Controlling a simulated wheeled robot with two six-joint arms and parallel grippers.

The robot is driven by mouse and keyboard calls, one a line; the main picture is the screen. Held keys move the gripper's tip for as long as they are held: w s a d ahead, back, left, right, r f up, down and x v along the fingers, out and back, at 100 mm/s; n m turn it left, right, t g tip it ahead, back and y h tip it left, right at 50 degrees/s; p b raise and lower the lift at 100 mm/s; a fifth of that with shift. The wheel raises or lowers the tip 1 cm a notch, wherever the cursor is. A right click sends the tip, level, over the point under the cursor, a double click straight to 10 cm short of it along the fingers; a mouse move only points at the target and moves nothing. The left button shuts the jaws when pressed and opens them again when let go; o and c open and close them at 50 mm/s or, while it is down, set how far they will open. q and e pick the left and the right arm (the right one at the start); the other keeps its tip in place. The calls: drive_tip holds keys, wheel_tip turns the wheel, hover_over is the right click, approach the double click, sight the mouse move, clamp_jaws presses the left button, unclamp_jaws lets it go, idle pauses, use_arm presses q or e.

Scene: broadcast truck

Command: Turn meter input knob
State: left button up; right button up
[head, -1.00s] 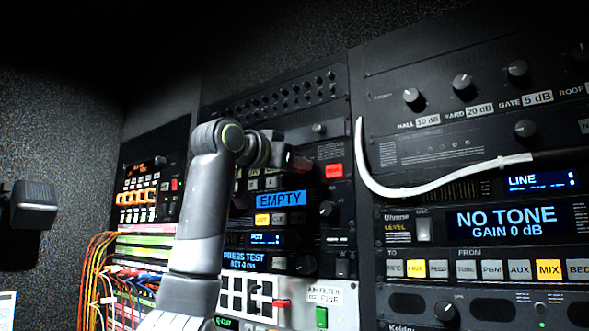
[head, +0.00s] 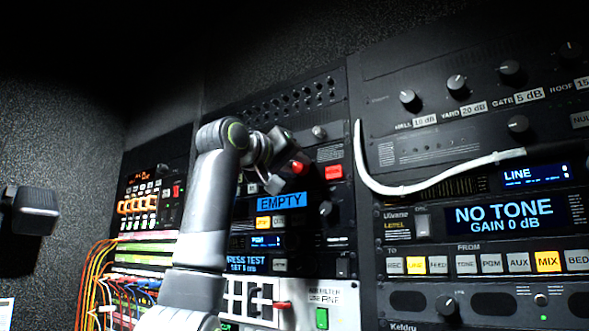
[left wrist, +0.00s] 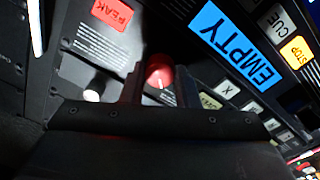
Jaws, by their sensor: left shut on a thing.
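A red knob with a white pointer line (left wrist: 160,75) sits between the two fingers of my left gripper (left wrist: 162,88) in the left wrist view. In the head view the red knob (head: 297,167) shows at the tip of my left gripper (head: 288,172), just left of the red PEAK lamp (head: 334,172). The left gripper is shut on this knob, and its jaws look rolled at an angle. The PEAK lamp also shows in the left wrist view (left wrist: 113,12). The knob's label is not readable. My right gripper is not in view.
A blue EMPTY display (head: 281,201) lies just below the gripper. A pale knob (left wrist: 94,91) is near the fingers in the left wrist view. A white cable (head: 420,187) droops across the right rack, above the NO TONE display (head: 505,214).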

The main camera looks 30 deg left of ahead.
use_arm(q)
drive_tip(key=shift+n, duration=0.4)
drive_tip(key=o, duration=1)
drive_tip(key=shift+s+f+b, duration=0.1)
drive_tip(key=shift+s+b, duration=0.2)
drive_tip(key=shift+b, duration=0.05)
drive_tip(key=s+b, duration=0.2)
drive_tip(key=s, duration=0.3)
drive_tip(key=s+a+b, duration=0.1)
drive_tip(key=s+b, duration=0.2)
drive_tip(key=s, duration=0.3)
drive_tip(key=s+a+b, duration=0.1)
drive_tip(key=s+b, duration=0.2)
drive_tip(key=s, duration=0.2)
drive_tip(key=shift+s+a+f, duration=0.25)
drive_tip(key=shift+s+f, duration=0.1)
